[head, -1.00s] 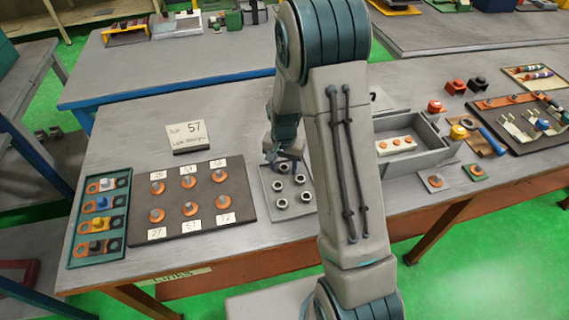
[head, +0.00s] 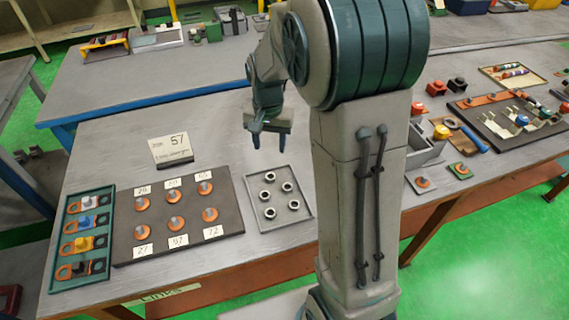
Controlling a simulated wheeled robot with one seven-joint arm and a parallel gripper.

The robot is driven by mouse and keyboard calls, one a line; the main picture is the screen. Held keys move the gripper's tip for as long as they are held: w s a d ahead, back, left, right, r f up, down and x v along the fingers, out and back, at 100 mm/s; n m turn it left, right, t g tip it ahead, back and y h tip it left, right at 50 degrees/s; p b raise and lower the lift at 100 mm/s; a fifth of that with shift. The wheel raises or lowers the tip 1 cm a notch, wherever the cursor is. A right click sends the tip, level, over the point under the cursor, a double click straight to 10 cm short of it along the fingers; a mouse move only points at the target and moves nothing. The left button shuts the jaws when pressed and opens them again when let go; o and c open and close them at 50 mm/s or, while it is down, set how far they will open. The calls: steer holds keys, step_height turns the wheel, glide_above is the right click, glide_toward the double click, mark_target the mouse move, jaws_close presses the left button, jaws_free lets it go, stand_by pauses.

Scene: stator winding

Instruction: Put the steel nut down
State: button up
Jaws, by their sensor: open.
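Several steel nuts (head: 287,186) lie apart from one another in a shallow grey tray (head: 301,216) in the middle of the bench. Their round holes show from above. My gripper (head: 270,141) is open, fingers pointing down, with nothing visible between them. It is raised above and behind the tray, clear of the nuts. I cannot tell which nut was handled last.
Left of the tray is a dark board (head: 237,226) with orange terminals, studs and number labels. A card reading 57 (head: 171,149) stands behind it. A green tray (head: 53,281) is at far left. A grey bin (head: 428,153) is partly hidden by my arm.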

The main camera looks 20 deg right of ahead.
steer(key=s+r+n+t, duration=0.1)
steer(key=s+r, duration=0.3)
steer(key=s, duration=0.6)
steer(key=s+r+n+t, duration=0.2)
steer(key=s+r+n, duration=0.2)
steer(key=s, duration=0.6)
steer(key=shift+s+r+n, duration=0.15)
steer(key=shift+r+n, duration=0.15)
steer(key=shift+r, duration=0.15)
steer(key=shift+d, duration=0.1)
